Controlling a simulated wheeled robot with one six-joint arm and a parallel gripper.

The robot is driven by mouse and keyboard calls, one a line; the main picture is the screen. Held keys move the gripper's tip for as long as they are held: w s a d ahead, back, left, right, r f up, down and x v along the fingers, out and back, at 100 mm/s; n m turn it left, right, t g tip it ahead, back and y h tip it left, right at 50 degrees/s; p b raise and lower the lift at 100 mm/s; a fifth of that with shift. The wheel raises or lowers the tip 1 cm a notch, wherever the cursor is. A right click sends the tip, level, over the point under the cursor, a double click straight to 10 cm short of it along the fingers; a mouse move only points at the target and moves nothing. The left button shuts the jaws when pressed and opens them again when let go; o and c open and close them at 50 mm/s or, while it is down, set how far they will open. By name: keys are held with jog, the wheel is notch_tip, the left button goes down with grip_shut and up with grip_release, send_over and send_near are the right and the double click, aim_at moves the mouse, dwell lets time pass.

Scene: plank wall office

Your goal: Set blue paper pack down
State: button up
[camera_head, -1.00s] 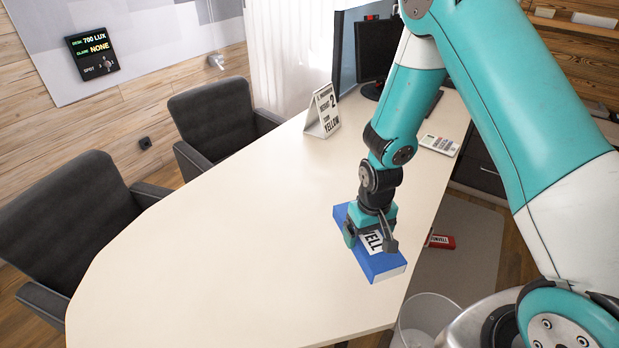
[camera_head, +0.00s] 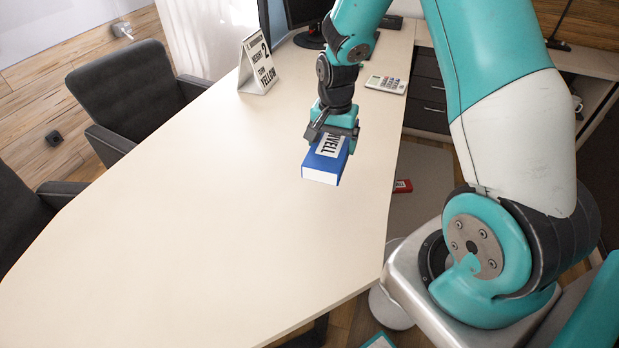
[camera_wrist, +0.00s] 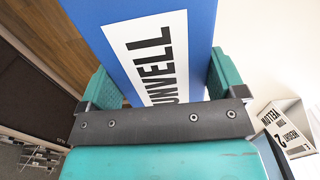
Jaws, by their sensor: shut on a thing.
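The blue paper pack (camera_head: 324,165) has a white label with black letters that end in "VELL". My gripper (camera_head: 333,128) is shut on it, over the table (camera_head: 220,190). In the wrist view the pack (camera_wrist: 203,22) lies between the two teal fingers of my gripper (camera_wrist: 165,85), with the label reading "UNVELL". The pack's white page edge faces the head camera. I cannot tell whether its underside touches the tabletop or hangs just above it.
A folded sign (camera_head: 257,65) stands at the table's far left edge and a calculator (camera_head: 386,84) lies near the far right edge. A monitor (camera_head: 308,15) is at the back. A red item (camera_head: 403,186) lies below the table. The table's near part is clear.

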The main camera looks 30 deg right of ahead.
aim_at(328, 197)
notch_tip(328, 197, down, 16)
jog(key=shift+r+p, duration=0.1)
jog(key=shift+p, duration=0.75)
jog(key=shift+f, duration=0.2)
jog(key=o, duration=0.9)
jog(key=shift+r, duration=0.15)
